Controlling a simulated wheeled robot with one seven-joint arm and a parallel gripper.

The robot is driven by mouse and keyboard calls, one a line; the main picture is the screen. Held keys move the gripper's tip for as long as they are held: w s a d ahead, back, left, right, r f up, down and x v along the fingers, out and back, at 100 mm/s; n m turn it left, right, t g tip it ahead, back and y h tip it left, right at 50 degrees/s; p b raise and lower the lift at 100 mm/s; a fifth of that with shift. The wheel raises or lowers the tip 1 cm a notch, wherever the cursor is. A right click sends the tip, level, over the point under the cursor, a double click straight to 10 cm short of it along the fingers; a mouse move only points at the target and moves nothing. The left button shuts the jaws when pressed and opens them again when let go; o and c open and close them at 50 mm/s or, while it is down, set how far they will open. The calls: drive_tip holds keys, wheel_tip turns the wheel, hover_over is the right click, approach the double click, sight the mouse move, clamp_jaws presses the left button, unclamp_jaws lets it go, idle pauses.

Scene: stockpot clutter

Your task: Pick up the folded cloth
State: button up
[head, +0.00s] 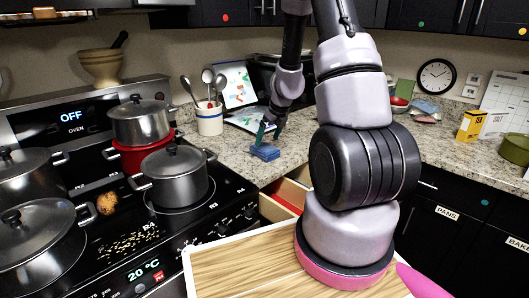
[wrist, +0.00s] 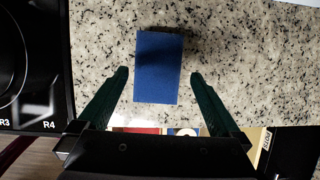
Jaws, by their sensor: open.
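A flat blue rectangle (head: 265,152), which looks like the folded cloth, lies on the granite counter right of the stove. In the wrist view my gripper (wrist: 160,75) is open, with one finger on each side of the cloth and a gap at both sides. The fingers hold nothing. I cannot tell the exact height of the fingertips above the counter.
A utensil crock (head: 209,119) stands behind the cloth to the left. The stove holds several pots, including a lidded grey one (head: 175,178) nearby. An open drawer (head: 284,198) is below the counter edge. A yellow box (head: 471,125) stands far right. Counter around the cloth is clear.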

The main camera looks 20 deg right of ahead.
sight(265, 147)
drive_tip(key=shift+x, duration=2.6)
drive_tip(key=shift+s+a+f, duration=0.15)
drive_tip(key=shift+s+f, duration=0.05)
drive_tip(key=shift+f, duration=0.05)
drive_tip(key=c, duration=1.1)
drive_tip(key=shift+r, duration=0.1)
drive_tip(key=shift+r, duration=5.1)
